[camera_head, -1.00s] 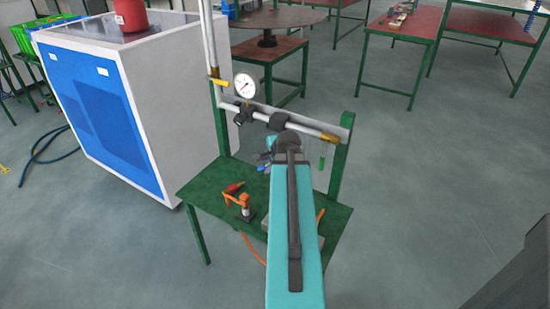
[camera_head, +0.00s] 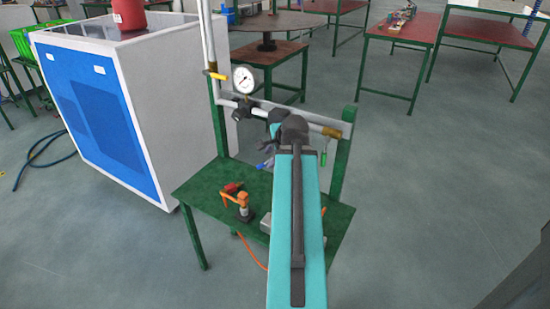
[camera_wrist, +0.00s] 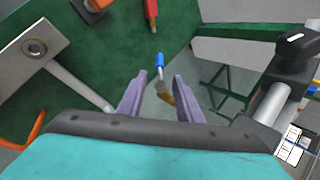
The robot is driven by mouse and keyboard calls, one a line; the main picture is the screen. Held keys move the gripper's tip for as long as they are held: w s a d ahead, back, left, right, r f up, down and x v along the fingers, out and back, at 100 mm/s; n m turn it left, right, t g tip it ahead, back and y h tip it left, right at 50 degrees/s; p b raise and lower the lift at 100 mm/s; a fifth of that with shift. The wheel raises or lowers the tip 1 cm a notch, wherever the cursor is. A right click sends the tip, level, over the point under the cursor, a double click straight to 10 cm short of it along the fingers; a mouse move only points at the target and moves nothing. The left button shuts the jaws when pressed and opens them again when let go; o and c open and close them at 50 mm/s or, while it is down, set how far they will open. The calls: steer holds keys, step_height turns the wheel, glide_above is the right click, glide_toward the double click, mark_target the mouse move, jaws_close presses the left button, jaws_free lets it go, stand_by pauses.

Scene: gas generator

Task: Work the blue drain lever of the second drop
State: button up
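The blue drain lever (camera_wrist: 159,60) shows in the wrist view as a small blue grip with a pale stem, above a brass fitting (camera_wrist: 165,94). My gripper (camera_wrist: 160,77) is open, its two purple-grey fingers apart on either side of the stem and fitting. The blue grip appears just past the fingertips; whether anything touches cannot be told. In the head view the blue lever (camera_head: 263,166) hangs below the pipe, beside my gripper's fingers. My arm hides part of the pipe there.
A pipe (camera_head: 312,122) with a pressure gauge (camera_head: 243,80) runs above the green bench (camera_head: 205,184). A yellow lever (camera_head: 217,76) is at left, a green lever (camera_head: 323,158) at right. An orange tool (camera_head: 238,203) and a red item (camera_head: 233,187) lie on the bench.

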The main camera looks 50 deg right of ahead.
steer(key=shift+s+b, duration=0.15)
steer(key=shift+b, duration=0.4)
steer(key=shift+s+a+r+b, duration=0.1)
steer(key=shift+s+r+b, duration=0.2)
steer(key=shift+b, duration=0.55)
steer(key=shift+r+b, duration=0.1)
steer(key=shift+b, duration=0.25)
steer(key=shift+b+v, duration=0.6)
steer(key=shift+v, duration=1.3)
steer(key=shift+w, duration=0.1)
